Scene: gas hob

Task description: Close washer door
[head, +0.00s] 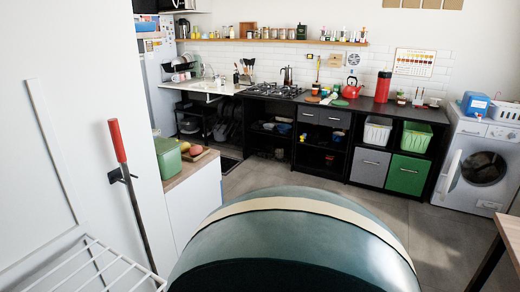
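The washing machine (466,203) is white and stands at the right end of the black counter, far across the room in the head view. Its round door (451,175) is a white rim seen nearly edge-on, swung out to the left and standing open. The dark round drum opening (485,168) is uncovered. Neither of my grippers is in view.
A blue box (475,104) and a white basket (505,111) sit on the washer. A wooden table (510,235) edges in at lower right. A white drying rack (85,270) and a low cabinet (195,205) are at left. Grey floor (410,225) lies open before the washer.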

